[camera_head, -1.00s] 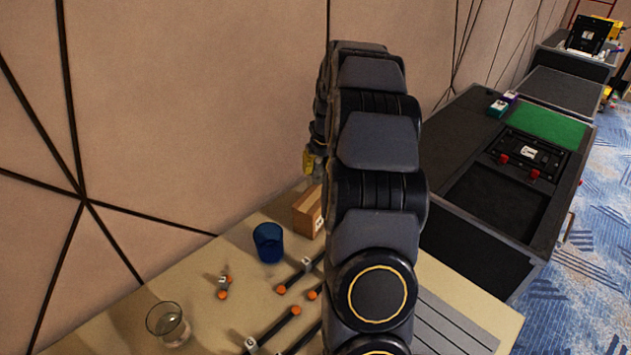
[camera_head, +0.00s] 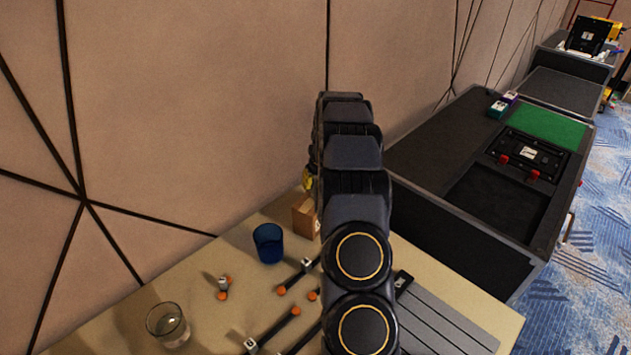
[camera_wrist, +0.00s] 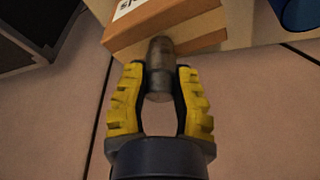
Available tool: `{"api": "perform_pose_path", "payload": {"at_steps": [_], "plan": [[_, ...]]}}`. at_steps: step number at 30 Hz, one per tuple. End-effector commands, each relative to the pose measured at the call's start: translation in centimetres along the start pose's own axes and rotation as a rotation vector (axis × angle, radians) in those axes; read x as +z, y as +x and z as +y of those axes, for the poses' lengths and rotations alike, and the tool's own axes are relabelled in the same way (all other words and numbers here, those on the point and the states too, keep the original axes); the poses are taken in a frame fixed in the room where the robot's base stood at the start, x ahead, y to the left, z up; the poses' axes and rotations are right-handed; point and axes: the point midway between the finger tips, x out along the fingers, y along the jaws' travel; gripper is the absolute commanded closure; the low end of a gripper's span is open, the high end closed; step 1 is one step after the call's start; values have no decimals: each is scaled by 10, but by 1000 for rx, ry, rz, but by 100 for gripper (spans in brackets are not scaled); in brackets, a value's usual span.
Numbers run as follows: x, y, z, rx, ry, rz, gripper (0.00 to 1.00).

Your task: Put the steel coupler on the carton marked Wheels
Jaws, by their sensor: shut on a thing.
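My gripper (camera_wrist: 159,100) has yellow-padded fingers and is shut on the steel coupler (camera_wrist: 160,68), a grey metal cylinder, in the wrist view. The cardboard carton (camera_wrist: 170,22) lies just beyond the coupler there; the coupler's far end overlaps the carton's edge in the picture. I cannot tell whether they touch. Only part of the carton's white label shows. In the head view the carton (camera_head: 304,218) stands at the table's back edge, partly behind my arm. The yellow of my gripper (camera_head: 308,180) shows just above it; the coupler is not clearly visible there.
A blue cup (camera_head: 268,243) stands left of the carton. A clear glass (camera_head: 168,324) stands at the front left. Several orange-tipped parts (camera_head: 272,330) lie on the pale table (camera_head: 190,290). The wall is close behind. A grey ridged plate (camera_head: 440,320) lies at right.

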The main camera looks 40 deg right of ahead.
Motion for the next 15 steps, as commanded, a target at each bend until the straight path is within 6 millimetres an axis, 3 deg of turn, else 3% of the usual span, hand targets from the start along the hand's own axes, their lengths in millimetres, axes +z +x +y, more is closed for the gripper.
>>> {"api": "perform_pose_path", "payload": {"at_steps": [6,7,8,15], "plan": [[1,4,-1,-1,-1,-1,100],[1,3,0,0,-1,-1,61],[1,3,0,0,-1,-1,55],[1,3,0,0,-1,-1,55]]}}
